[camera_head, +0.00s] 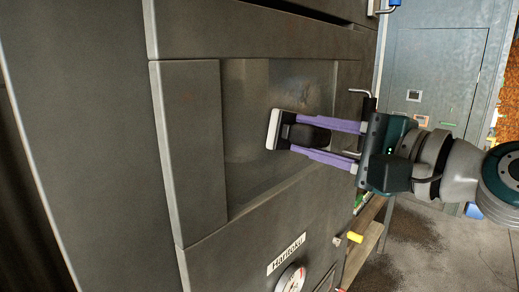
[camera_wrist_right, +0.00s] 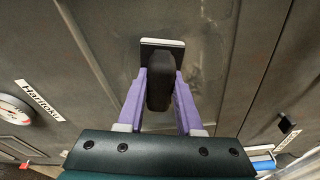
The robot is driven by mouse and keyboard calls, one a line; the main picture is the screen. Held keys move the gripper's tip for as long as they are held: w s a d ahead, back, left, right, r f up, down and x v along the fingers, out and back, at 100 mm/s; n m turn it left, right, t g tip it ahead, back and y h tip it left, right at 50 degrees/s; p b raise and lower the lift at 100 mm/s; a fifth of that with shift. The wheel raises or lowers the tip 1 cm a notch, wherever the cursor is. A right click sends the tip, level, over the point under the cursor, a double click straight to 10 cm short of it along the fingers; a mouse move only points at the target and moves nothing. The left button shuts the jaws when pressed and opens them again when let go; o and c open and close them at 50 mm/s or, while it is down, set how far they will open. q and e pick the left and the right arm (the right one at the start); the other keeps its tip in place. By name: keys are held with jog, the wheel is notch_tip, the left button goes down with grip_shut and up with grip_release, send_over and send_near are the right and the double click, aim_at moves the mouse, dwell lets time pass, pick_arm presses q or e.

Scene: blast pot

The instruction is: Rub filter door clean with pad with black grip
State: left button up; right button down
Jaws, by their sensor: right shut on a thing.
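The pad (camera_head: 274,129) has a white face and a black grip (camera_head: 306,134). My right gripper (camera_head: 295,134) is shut on the black grip, one purple finger on each side. In the right wrist view the pad (camera_wrist_right: 162,43) and the black grip (camera_wrist_right: 160,85) show between the fingers. My left gripper is not in view.
A raised frame edge (camera_head: 190,150) borders the recess on the left. A round gauge (camera_head: 291,279) and a "Haritoku" label (camera_head: 286,254) are below. A metal handle (camera_head: 360,92) is close to my right gripper. Open floor (camera_head: 430,245) lies at the right.

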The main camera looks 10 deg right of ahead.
jog(key=shift+w+d, duration=0.25)
jog(key=shift+d, duration=0.15)
jog(key=shift+r, duration=0.1)
jog(key=shift+w+d+f+b, duration=0.2)
jog(key=shift+w+d+b, duration=0.25)
jog(key=shift+b, duration=0.4)
jog(key=shift+w+d+b, duration=0.5)
jog(key=shift+d+b, duration=0.1)
jog(key=shift+b, duration=0.1)
jog(key=shift+w+d+r+b, duration=0.15)
jog(key=shift+w+d+b, duration=0.25)
jog(key=shift+d, duration=0.1)
